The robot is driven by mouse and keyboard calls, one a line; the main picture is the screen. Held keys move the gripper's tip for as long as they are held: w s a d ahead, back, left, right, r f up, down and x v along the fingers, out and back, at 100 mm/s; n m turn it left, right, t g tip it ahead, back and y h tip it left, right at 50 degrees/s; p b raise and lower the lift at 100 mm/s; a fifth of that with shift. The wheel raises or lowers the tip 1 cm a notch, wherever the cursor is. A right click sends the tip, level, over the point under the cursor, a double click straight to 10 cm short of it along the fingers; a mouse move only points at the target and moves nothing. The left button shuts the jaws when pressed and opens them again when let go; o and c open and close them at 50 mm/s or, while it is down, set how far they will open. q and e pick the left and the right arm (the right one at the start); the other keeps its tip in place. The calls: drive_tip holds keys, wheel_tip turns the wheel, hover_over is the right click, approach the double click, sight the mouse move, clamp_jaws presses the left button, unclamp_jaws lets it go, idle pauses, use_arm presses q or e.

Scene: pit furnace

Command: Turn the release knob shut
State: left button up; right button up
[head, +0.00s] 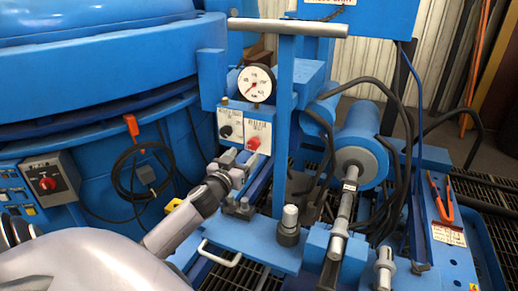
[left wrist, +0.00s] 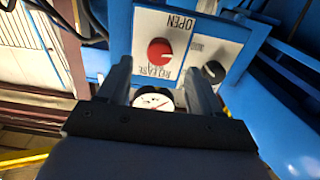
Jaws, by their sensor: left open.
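The release knob (head: 253,144) is a small red knob on a white plate on the blue machine's front. In the left wrist view the red knob (left wrist: 160,51) sits on a plate lettered RELEASE and OPEN, which appears upside down. My left gripper (head: 238,168) is open and empty, just below and in front of the plates in the head view. In the left wrist view its fingers (left wrist: 158,68) stand apart, with the knob seen beyond the gap between their tips, not touched. Which way the knob is turned cannot be told. My right gripper is not in view.
A black knob (head: 225,130) sits on the plate left of the red one. A round gauge (head: 257,84) is above. A tall blue T-handle post (head: 284,120) stands just right of the plates. Black hoses (head: 398,130) and a blue cylinder (head: 360,140) lie farther right.

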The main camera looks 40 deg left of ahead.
sight(252, 146)
use_arm(q)
drive_tip(key=shift+b+x, duration=0.45)
drive_tip(key=shift+x, duration=2.65)
drive_tip(key=c, duration=1.1)
